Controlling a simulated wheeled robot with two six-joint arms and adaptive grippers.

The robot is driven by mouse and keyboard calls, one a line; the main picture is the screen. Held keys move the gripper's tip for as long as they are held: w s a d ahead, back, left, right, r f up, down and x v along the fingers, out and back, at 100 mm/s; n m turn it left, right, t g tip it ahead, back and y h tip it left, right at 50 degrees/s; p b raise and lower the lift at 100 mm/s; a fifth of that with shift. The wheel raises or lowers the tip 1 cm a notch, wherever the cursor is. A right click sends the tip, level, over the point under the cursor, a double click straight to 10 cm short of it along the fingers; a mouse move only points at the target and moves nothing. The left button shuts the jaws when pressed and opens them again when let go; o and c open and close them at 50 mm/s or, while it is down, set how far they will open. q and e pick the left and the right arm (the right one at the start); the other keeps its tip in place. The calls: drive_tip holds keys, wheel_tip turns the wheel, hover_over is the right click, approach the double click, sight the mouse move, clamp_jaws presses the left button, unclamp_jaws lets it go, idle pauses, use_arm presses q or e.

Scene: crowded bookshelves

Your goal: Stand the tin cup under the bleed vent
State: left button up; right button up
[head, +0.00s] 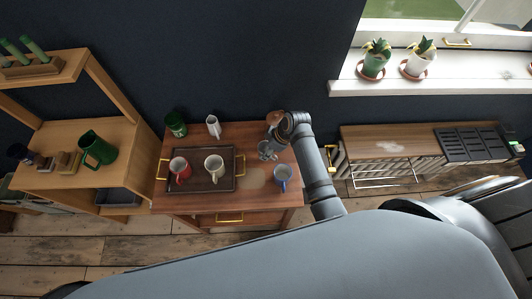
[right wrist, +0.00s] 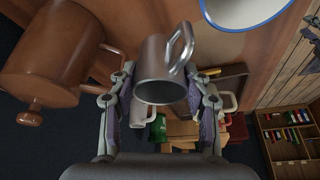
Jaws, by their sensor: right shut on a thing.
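The grey metal tin cup (right wrist: 160,62) is between the two fingers of my right gripper (right wrist: 164,98) in the right wrist view, its handle toward the upper right. The gripper is shut on it. In the head view the tin cup (head: 265,152) shows over the right part of the wooden cabinet top, partly covered by my right gripper (head: 272,143). I cannot tell whether its base touches the wood. A radiator (head: 385,172) stands at the right under a wooden shelf, with a brass fitting (head: 331,160) at its left end, possibly the bleed vent. My left gripper is not in view.
A tray (head: 208,188) holds a red mug (head: 180,168) and a cream mug (head: 214,167). A blue-rimmed mug (head: 282,176) stands right of it. A brown lidded pot (right wrist: 62,55) is close beside my gripper. Green and white vessels stand behind the tray.

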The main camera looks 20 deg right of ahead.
wheel_tip(320, 180, down, 4)
drive_tip(key=shift+r, duration=0.1)
drive_tip(key=shift+f, duration=0.25)
drive_tip(key=o, duration=1.1)
drive_tip(key=shift+o, duration=0.2)
